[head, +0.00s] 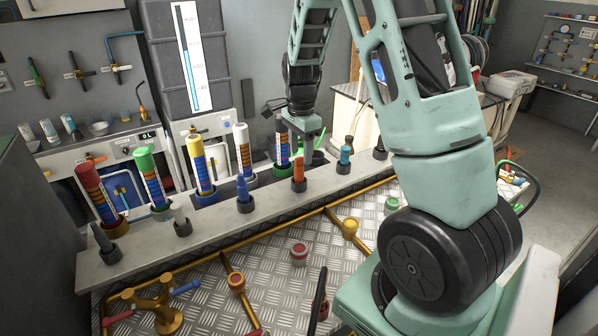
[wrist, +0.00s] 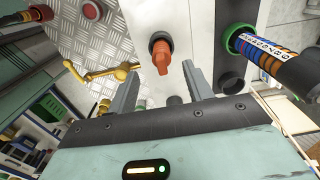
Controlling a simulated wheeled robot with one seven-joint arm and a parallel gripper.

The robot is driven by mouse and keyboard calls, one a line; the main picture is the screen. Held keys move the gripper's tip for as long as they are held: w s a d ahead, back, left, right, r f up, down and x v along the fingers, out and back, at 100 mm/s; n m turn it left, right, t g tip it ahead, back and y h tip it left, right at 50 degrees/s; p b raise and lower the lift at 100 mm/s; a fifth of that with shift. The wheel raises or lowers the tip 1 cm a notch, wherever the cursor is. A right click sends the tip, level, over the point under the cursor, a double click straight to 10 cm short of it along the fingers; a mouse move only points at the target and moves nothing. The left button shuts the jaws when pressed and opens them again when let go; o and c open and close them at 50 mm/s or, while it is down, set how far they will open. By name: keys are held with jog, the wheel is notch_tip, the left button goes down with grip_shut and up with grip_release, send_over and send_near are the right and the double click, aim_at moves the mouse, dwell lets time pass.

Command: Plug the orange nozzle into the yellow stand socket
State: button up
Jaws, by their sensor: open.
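The orange nozzle (head: 298,170) stands upright in a dark round holder on the long grey bench. In the wrist view the orange nozzle (wrist: 160,58) lies just beyond my fingertips, roughly centred between them. My gripper (head: 306,150) hangs from the arm just behind the nozzle in the head view, partly hidden. In the wrist view my gripper (wrist: 162,72) has its two fingers spread with nothing between them. A yellow-capped striped tube (head: 200,165) stands at the back of the bench, and a yellow fitting (head: 349,228) sits on the floor piping. I cannot tell which is the yellow stand socket.
A blue nozzle (head: 244,195) and a teal nozzle (head: 344,156) flank the orange one. A striped tube in a green ring (wrist: 240,38) stands close to the right finger. Brass piping and a red round fitting (head: 299,254) lie over the metal floor in front.

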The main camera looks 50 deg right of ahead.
aim_at(299, 158)
jog(key=shift+w+a+f+p, duration=0.15)
jog(key=shift+f+p, duration=0.95)
jog(key=shift+f, duration=1.4)
jog(key=c, duration=1.1)
